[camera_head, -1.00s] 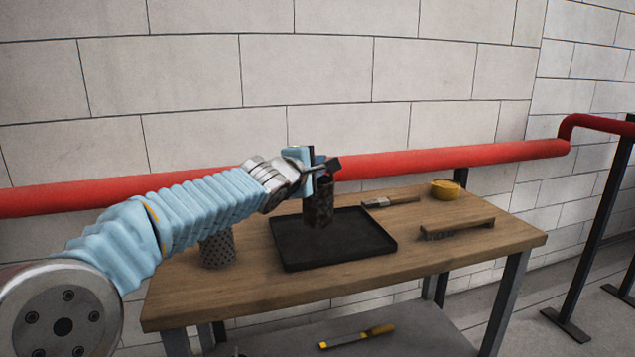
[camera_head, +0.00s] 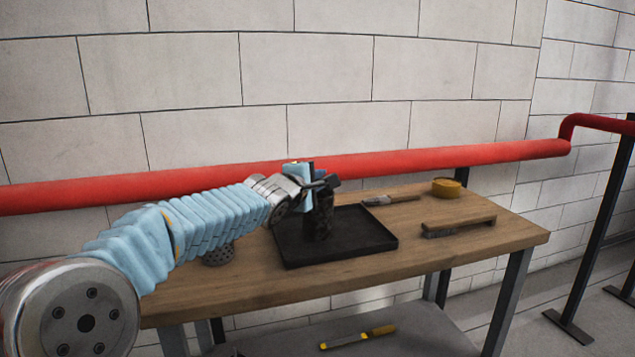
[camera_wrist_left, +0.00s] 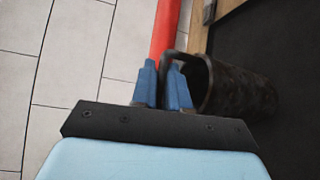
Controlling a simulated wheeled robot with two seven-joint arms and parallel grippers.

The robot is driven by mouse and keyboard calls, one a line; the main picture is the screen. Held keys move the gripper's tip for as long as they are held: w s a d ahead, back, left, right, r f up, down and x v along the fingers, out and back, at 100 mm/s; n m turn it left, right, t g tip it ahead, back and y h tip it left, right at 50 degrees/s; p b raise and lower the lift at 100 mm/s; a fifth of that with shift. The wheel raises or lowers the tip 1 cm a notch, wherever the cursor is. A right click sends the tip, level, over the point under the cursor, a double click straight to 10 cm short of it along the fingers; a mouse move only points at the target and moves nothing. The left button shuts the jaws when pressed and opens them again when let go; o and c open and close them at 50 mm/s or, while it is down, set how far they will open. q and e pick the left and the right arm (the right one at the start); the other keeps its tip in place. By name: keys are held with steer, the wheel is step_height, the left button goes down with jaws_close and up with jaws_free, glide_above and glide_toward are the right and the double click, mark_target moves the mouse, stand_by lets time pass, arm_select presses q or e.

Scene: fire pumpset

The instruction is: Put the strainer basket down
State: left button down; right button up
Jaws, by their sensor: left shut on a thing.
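The strainer basket (camera_head: 320,222) is a dark, dirty cylinder, roughly upright over the black tray (camera_head: 365,245). My left gripper (camera_head: 318,186) is shut on it at its top. In the left wrist view the blue fingertips (camera_wrist_left: 166,85) close on the thin handle of the basket (camera_wrist_left: 238,88), whose open rim faces the fingers. The basket's lower end is low over the tray; I cannot tell whether it touches the tray floor. The tray lies on the wooden table. My right gripper is not in view.
A perforated grey cylinder (camera_head: 219,254) stands on the table (camera_head: 290,290) left of the tray, partly behind my arm. A red pipe (camera_head: 420,159) runs behind the table.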

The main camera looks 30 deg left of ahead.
arm_select(q)
steer(key=c, duration=1.1)
jaws_free()
steer(key=shift+f, duration=0.1)
steer(key=shift+r, duration=0.2)
steer(key=s, duration=0.4)
steer(key=s+d+r+p, duration=0.1)
steer(key=s, duration=0.3)
steer(key=s+p, duration=0.1)
steer(key=s, duration=0.3)
steer(key=shift+d+r, duration=0.2)
